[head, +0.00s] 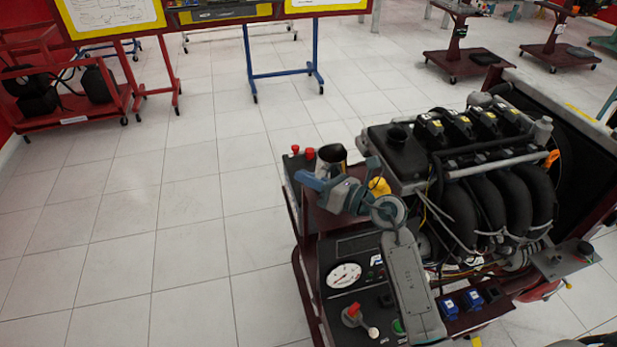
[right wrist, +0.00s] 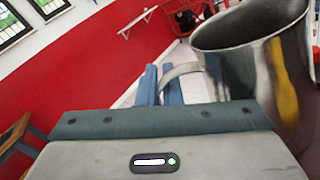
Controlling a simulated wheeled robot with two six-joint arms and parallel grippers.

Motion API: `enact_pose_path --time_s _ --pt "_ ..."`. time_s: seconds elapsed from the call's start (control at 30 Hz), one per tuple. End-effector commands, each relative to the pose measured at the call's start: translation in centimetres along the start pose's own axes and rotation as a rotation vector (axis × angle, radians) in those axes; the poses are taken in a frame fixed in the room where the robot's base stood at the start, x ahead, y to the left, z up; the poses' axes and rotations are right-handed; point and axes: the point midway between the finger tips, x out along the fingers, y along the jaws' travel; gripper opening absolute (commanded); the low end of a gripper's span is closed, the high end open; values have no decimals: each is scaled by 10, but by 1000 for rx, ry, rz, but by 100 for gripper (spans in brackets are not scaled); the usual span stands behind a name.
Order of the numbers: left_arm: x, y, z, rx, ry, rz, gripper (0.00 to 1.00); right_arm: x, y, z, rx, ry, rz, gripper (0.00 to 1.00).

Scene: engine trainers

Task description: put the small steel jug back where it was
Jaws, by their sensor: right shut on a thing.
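The small steel jug (head: 332,156) is by the left edge of the engine trainer, open top up and a little tilted in the head view. My right gripper (head: 312,182) is just in front of it, its blue fingers shut. In the right wrist view the jug (right wrist: 250,65) fills the upper right, and the blue fingers (right wrist: 160,85) close on its curved handle (right wrist: 180,72). The gripper and wrist hide the jug's lower part, so I cannot tell whether it touches the surface below. My left gripper is not in view.
The engine (head: 480,190) with black intake pipes stands right of my gripper. A panel with a white gauge (head: 344,275) and a red key switch (head: 353,311) lies in front. Red knobs (head: 309,153) are left of the jug. The tiled floor (head: 150,220) to the left is clear.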

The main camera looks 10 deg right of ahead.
Motion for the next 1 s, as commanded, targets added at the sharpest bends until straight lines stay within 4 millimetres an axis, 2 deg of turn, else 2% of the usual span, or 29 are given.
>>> enact_pose_path --time_s 0.07,0.1,0.17,0.2,0.57,0.67,1.0 --pt "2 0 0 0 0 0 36 0 -1 -3 -1 -1 0 0" --pt "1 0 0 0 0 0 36 0 -1 -2 0 0 0 13" --pt "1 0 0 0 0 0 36 0 -1 -2 0 0 0 25" --pt "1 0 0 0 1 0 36 0 -1 -2 0 0 0 27" --pt "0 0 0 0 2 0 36 -3 0 0 -1 1 -1 27" --pt "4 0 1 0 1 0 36 -15 -1 -1 -3 2 -2 27" --pt "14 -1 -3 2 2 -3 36 -74 -1 -2 -5 5 -2 27"
